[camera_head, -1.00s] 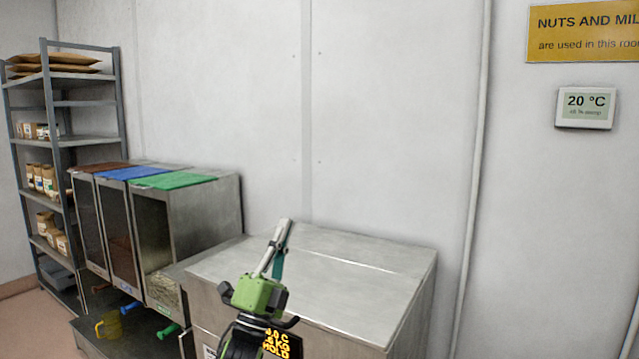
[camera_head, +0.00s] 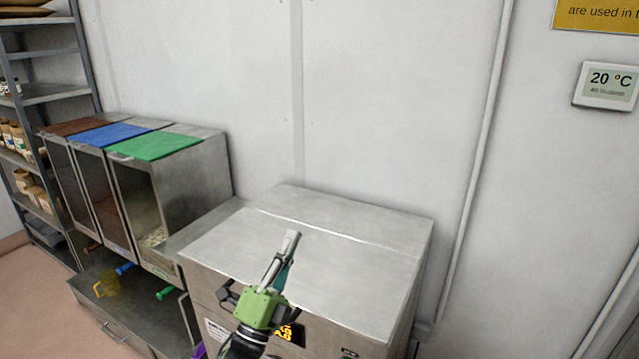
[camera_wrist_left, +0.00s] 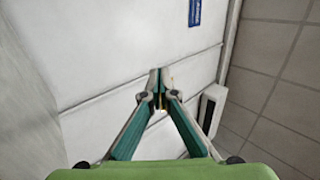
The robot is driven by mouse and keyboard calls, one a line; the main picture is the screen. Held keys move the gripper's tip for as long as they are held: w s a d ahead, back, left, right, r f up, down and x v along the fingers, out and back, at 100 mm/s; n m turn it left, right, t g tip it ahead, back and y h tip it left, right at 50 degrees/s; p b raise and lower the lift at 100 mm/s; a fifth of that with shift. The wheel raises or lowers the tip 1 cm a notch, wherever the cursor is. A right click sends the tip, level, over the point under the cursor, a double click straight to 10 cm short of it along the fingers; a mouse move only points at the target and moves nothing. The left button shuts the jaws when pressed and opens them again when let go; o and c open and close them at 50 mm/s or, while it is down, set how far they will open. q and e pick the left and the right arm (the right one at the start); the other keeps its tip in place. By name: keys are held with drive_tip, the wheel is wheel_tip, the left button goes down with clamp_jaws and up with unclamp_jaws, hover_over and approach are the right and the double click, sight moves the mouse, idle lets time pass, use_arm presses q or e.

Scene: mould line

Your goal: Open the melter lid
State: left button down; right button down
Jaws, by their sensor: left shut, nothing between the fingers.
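The melter is a steel box (camera_head: 250,303) with a flat steel lid (camera_head: 330,255) on top. The lid lies flat, and a seam runs across it towards the back. My left gripper (camera_head: 292,236) is shut and empty. In the head view it overlaps the lid's front left part, its fingers pointing up and away. Whether it touches the lid cannot be told. The left wrist view shows the fingertips (camera_wrist_left: 157,72) together, with wall and ceiling beyond and no lid. My gripper and arm hide part of the lid's front edge and the lit display (camera_head: 290,333). My right gripper is not in view.
Steel bins with brown, blue and green (camera_head: 155,147) tops stand left of the melter. Scoops (camera_head: 124,269) lie on the ledge below them. A shelf rack (camera_head: 45,95) stands at far left. A white wall is close behind, with a vertical pipe (camera_head: 483,150) at right.

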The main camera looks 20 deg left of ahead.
use_arm(q)
drive_tip(key=p+x, duration=0.5)
drive_tip(key=x, duration=0.8)
drive_tip(key=shift+w+d+r, duration=0.2)
drive_tip(key=shift+r, duration=0.05)
idle(0.9)
